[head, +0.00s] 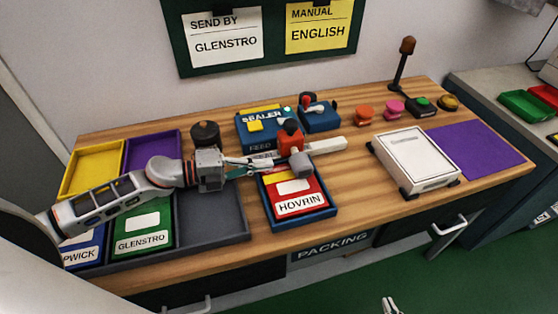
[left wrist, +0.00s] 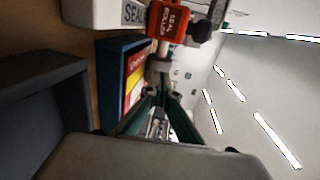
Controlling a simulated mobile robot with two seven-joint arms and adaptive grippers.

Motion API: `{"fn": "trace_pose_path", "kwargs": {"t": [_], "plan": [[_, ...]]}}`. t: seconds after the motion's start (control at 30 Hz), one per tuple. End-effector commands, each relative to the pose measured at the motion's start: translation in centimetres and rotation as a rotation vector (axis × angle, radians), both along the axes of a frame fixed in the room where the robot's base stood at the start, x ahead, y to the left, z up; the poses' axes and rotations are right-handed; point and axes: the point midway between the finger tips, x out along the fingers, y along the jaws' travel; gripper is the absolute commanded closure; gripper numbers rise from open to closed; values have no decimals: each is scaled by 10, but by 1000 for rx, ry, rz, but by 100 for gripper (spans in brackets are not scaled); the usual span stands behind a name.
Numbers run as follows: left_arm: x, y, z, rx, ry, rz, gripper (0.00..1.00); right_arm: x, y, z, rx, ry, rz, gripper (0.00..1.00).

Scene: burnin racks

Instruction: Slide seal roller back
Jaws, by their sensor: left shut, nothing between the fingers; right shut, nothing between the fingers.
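The seal roller is a red block (head: 291,143) with a black knob and a grey cylinder. It sits on a pale rail (head: 330,145) in front of the blue sealer (head: 258,128). In the left wrist view the red block (left wrist: 167,20) reads "SEAL ROLLER". My left gripper (head: 272,168) is shut and empty, reaching in from the left, with its tips close to the grey cylinder (head: 301,165). In the left wrist view its fingertips (left wrist: 160,90) are just below that cylinder; I cannot tell whether they touch. My right gripper (head: 390,305) shows only its tip at the bottom edge, shut.
A blue tray (head: 275,224) with a red HOVRIN packet lies under the left gripper. Coloured bins and a grey tray (head: 233,229) fill the left. A white scale (head: 415,158) and purple mat (head: 475,150) are right. Bare wood lies between the tray and scale.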

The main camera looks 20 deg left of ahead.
Motion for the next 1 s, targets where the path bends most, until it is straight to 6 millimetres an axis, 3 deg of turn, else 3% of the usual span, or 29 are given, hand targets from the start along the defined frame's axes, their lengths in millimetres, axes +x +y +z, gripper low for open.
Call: {"fn": "trace_pose_path", "kwargs": {"t": [0.1,0.33,1.0], "plan": [[12,-17,0,-2,-2,0,100,3,0,9,1,-8,0,100],[24,-35,-6,0,0,1,100,3,0,12,1,-10,0,100],[31,-33,-8,1,0,1,100,1,0,4,0,0,-1,100]]}}
